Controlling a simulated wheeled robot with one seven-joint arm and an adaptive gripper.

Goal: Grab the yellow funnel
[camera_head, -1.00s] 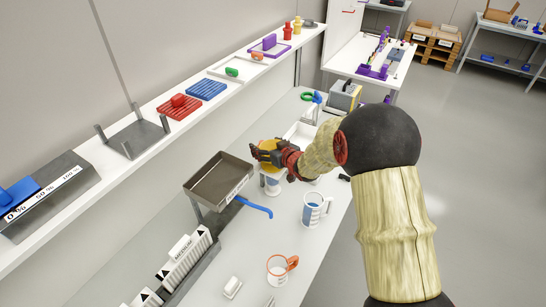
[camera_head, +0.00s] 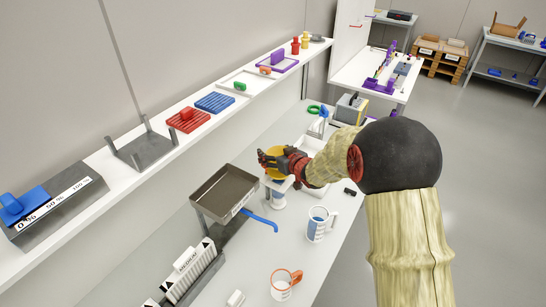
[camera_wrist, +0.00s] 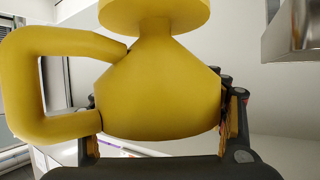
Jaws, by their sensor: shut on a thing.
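The yellow funnel (camera_wrist: 160,88) fills the middle of the wrist view, with its looped handle on the left. My gripper (camera_wrist: 165,125) has a finger on each side of the funnel's body and is shut on it. In the head view the funnel (camera_head: 280,153) is mostly hidden behind my gripper (camera_head: 273,160). It is above the workbench, over a white and blue cup-like vessel (camera_head: 277,196). I cannot tell whether the funnel touches the vessel or its stand.
A grey tray (camera_head: 222,190) on a stand with a blue spout is just left. A blue-marked jug (camera_head: 319,225) and an orange-handled jug (camera_head: 284,284) stand nearer on the bench. A white shelf (camera_head: 160,145) runs along the wall above.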

